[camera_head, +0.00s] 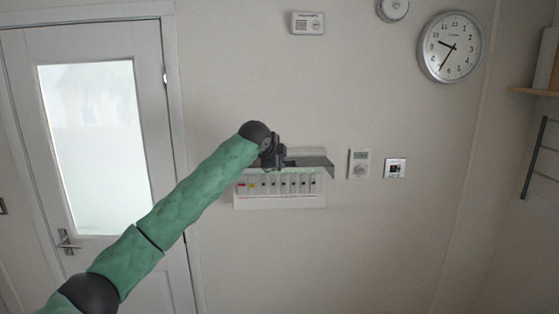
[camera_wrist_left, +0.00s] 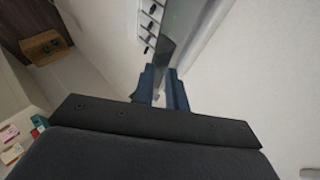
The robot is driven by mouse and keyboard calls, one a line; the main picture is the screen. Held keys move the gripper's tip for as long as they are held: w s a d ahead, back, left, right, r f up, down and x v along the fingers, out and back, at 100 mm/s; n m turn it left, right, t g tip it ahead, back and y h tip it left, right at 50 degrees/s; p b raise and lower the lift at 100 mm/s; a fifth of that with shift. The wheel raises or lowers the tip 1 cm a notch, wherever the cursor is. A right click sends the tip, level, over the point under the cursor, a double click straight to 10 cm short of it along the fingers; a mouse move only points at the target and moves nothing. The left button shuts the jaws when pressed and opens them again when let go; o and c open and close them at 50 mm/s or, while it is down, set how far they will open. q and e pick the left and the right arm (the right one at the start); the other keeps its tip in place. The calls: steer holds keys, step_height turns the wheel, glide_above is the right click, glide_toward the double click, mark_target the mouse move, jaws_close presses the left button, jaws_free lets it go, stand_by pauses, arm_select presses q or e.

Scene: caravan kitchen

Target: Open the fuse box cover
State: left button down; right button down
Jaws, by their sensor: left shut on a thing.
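The white fuse box (camera_head: 280,202) is on the wall in the head view, with a row of switches showing. Its dark, see-through cover (camera_head: 318,161) is raised and stands out from the wall above the switches. My left gripper (camera_head: 277,160) is at the cover, left of its middle, and hides part of it. In the left wrist view the gripper's blue-grey fingers (camera_wrist_left: 163,92) are shut on the edge of the cover (camera_wrist_left: 178,40). Some fuse box switches (camera_wrist_left: 150,22) show beside it. My right gripper is not in view.
A thermostat (camera_head: 360,164) and a small wall panel (camera_head: 395,168) are right of the fuse box. A clock (camera_head: 451,47) and an alarm (camera_head: 308,23) hang higher. A white door (camera_head: 104,130) is at left. The wall below the box is clear.

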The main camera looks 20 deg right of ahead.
arm_select(q)
steer(key=shift+w+a+f, duration=0.15)
steer(key=shift+w+f, duration=0.1)
steer(key=shift+f, duration=0.2)
steer(key=c, duration=1.6)
jaws_free()
steer(key=shift+w, duration=0.1)
steer(key=shift+c, duration=0.2)
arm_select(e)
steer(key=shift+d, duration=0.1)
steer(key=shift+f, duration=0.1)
